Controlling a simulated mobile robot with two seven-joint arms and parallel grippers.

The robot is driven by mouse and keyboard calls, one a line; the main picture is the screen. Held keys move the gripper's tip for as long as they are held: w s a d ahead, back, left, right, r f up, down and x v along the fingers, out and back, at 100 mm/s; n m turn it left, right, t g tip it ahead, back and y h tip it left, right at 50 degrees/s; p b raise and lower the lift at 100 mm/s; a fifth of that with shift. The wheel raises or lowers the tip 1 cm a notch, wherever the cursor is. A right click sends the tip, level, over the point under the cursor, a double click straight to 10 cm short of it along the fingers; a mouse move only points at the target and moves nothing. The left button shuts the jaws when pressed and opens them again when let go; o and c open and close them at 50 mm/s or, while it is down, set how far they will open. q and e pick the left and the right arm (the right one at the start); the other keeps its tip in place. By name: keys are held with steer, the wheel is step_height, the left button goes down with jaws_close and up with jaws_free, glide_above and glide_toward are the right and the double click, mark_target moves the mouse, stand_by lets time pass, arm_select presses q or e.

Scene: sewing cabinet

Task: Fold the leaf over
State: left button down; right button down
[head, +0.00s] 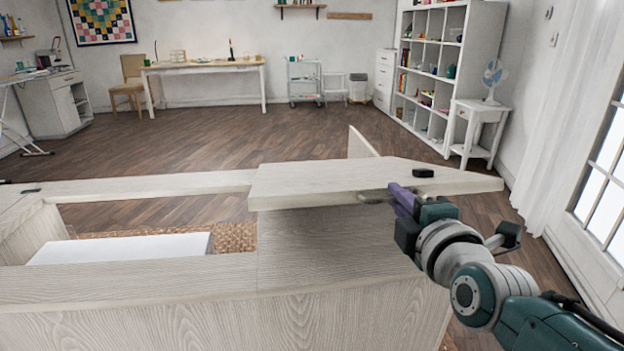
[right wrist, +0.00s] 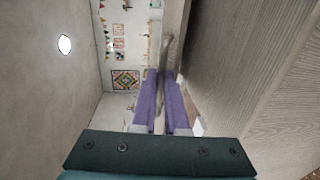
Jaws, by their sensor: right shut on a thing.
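The leaf (head: 330,178) is a pale wood-grain board at the right part of the cabinet (head: 190,280), raised slightly above the cabinet's top and reaching past its right side. My right gripper (head: 393,196) is at the leaf's near edge, with its purple fingers shut on a small greyish pull (head: 372,197) there. In the right wrist view the purple fingers (right wrist: 165,100) close around this narrow pull, beside a large wood-grain surface. How the pull joins the leaf is partly hidden. My left gripper is not in view.
The cabinet has an opening at the left with a white panel (head: 130,247) inside. A small black piece (head: 423,173) sits on the leaf. A thin pale panel (head: 361,142) stands behind it. Open wooden floor (head: 210,145) lies beyond; a white side table (head: 480,125) stands far right.

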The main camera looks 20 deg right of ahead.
steer(key=shift+g, duration=0.9)
steer(key=w+r+p, duration=0.1)
steer(key=r+p, duration=0.1)
steer(key=r, duration=0.1)
steer(key=w+r+p, duration=0.1)
steer(key=r+p, duration=0.2)
steer(key=w+d+r+p, duration=0.1)
steer(key=w+r+p, duration=0.1)
steer(key=r+p, duration=0.1)
steer(key=shift+r, duration=0.25)
steer(key=shift+w+r+y+p, duration=0.3)
steer(key=shift+w+r+p, duration=0.1)
steer(key=shift+r+p, duration=0.15)
steer(key=c, duration=0.9)
jaws_free()
steer(key=shift+f+g, duration=0.15)
steer(key=shift+g, duration=0.15)
steer(key=shift+c, duration=0.2)
steer(key=shift+s, duration=0.1)
steer(key=p+v, duration=0.3)
steer(key=v, duration=0.7)
steer(key=shift+f+p, duration=0.15)
steer(key=shift+p, duration=0.2)
